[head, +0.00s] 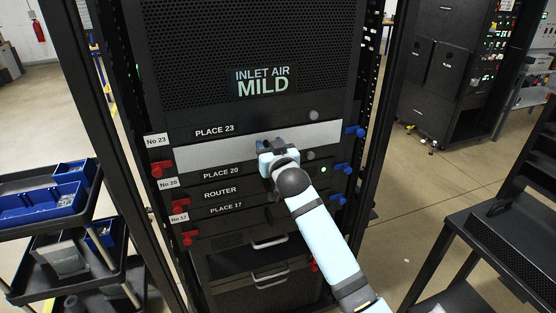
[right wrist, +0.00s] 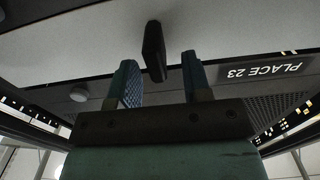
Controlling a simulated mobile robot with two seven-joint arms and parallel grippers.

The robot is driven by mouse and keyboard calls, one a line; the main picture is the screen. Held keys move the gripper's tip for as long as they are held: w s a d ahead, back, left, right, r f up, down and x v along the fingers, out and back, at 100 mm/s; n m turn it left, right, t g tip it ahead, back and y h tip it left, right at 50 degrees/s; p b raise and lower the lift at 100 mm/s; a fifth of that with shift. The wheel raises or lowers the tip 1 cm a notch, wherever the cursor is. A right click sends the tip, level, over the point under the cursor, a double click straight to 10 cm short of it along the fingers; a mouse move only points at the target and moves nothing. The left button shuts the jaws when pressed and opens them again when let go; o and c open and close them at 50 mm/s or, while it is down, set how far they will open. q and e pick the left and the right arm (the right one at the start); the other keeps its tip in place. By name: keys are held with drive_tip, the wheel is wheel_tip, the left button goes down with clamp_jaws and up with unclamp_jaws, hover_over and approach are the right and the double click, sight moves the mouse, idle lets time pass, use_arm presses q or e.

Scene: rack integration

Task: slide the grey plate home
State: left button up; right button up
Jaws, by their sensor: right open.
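The grey plate (head: 215,151) spans the rack just below the PLACE 23 label, between a red latch at its left and a blue one at its right. I cannot tell how far it stands out of the rack. My right gripper (head: 270,146) is at the middle of its front. In the right wrist view, the plate's pale face (right wrist: 230,35) fills the top. A dark handle (right wrist: 153,50) stands out from it. My right gripper (right wrist: 160,62) is open, with one finger on each side of the handle line and gaps at both sides. My left gripper is out of view.
The black rack (head: 370,150) frames the plate, with red latches (head: 160,168) left and blue latches (head: 343,169) right. The router unit (head: 225,190) sits below. A cart with blue bins (head: 40,203) stands left, and a dark table (head: 480,225) right.

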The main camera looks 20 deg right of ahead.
drive_tip(key=s+b, duration=0.1)
drive_tip(key=s, duration=1.1)
drive_tip(key=shift+s+d+b, duration=0.2)
drive_tip(key=shift+s+b, duration=0.15)
drive_tip(key=shift+b, duration=0.05)
drive_tip(key=s+f+n+g+y+p, duration=0.15)
drive_tip(key=s+f, duration=0.25)
drive_tip(key=f, duration=0.4)
drive_tip(key=s+f+g+p, duration=0.1)
drive_tip(key=s+f+g, duration=0.1)
drive_tip(key=s+f, duration=0.45)
drive_tip(key=s+f+n+g+y+p, duration=0.1)
drive_tip(key=s+f+g, duration=0.2)
drive_tip(key=s+f, duration=1.4)
drive_tip(key=shift+s+p, duration=0.35)
drive_tip(key=shift+s, duration=0.1)
drive_tip(key=shift+g, duration=0.25)
drive_tip(key=shift+d, duration=0.15)
